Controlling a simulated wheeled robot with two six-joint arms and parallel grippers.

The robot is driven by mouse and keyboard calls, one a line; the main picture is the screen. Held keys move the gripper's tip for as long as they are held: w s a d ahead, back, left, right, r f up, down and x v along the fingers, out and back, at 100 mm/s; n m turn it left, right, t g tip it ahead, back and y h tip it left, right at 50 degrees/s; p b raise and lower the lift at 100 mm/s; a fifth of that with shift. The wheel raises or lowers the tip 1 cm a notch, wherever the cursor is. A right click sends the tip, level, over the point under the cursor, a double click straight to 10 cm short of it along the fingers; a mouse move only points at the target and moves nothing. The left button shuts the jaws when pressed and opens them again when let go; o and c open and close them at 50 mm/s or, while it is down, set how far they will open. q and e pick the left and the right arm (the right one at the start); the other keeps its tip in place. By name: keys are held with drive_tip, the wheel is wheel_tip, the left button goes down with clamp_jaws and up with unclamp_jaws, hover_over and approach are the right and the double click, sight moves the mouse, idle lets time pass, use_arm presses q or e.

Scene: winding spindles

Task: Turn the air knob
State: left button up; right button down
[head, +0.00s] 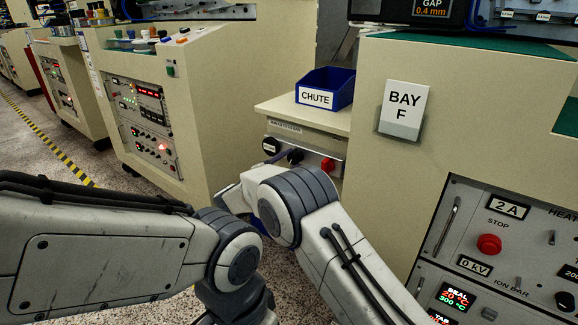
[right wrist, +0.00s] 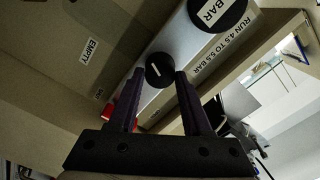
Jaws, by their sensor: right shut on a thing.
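The air knob (right wrist: 160,68) is a round black knob with a white pointer line, set on a pale grey panel. In the right wrist view it sits between the fingertips of my right gripper (right wrist: 159,78), which is shut on it. In the head view the knob (head: 295,156) shows dark on the small panel below the chute shelf, just beyond my right arm. My right gripper's fingers are mostly hidden behind that arm there. My left arm comes in from the left, but its gripper is out of sight.
A round BAR gauge (right wrist: 219,12) is beside the knob, with a label reading RUN 4.5 TO 5.5 BAR (right wrist: 224,46). A red part (head: 327,165) is on the knob's other side. A blue CHUTE bin (head: 326,87) stands above. The BAY F cabinet (head: 365,190) rises close at right.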

drive_tip(key=shift+a+f+m+b, duration=0.1)
drive_tip(key=shift+m+b, duration=0.55)
drive_tip(key=shift+m, duration=0.65)
drive_tip(key=shift+c, duration=1.7)
unclamp_jaws()
drive_tip(key=shift+s, duration=0.1)
